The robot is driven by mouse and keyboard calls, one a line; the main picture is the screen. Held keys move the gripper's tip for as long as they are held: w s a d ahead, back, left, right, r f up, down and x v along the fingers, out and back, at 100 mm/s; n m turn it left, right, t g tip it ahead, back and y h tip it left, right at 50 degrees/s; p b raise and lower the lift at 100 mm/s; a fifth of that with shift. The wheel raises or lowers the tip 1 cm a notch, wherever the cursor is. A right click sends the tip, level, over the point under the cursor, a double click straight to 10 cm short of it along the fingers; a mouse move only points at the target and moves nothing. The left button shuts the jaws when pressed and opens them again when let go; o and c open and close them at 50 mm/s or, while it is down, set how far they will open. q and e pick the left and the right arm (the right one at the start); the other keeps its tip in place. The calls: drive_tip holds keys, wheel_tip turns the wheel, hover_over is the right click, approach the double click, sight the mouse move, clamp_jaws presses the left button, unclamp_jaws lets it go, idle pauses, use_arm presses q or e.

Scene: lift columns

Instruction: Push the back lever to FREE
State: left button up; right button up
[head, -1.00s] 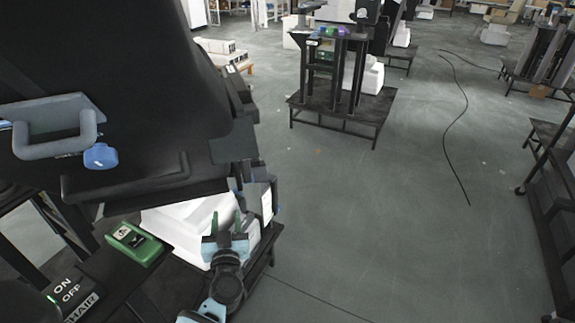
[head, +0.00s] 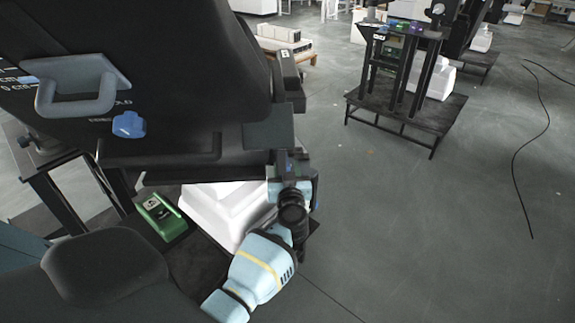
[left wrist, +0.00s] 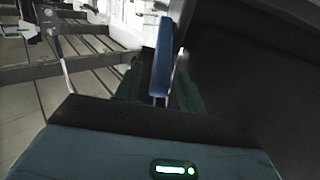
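A blue lever (left wrist: 161,62) stands upright in the left wrist view, between the two dark green fingers of my left gripper (left wrist: 160,88). The fingers are apart, with a gap visible on each side of the lever; I cannot tell if either touches it. In the head view my left gripper (head: 291,165) is at the right rear edge of the large black machine (head: 190,60), and its fingertips are hidden there. The lever's FREE marking is not readable. My right gripper is not in view.
The black machine carries a grey handle (head: 75,88) and a blue knob (head: 128,124). A green box (head: 162,216) and a white block (head: 225,210) lie below it. Another column stand (head: 405,110) stands further back. The floor to the right is open, with a cable on it.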

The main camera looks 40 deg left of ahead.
use_arm(q)
drive_tip(key=shift+b+x, duration=0.3)
drive_tip(key=shift+x, duration=1.15)
clamp_jaws()
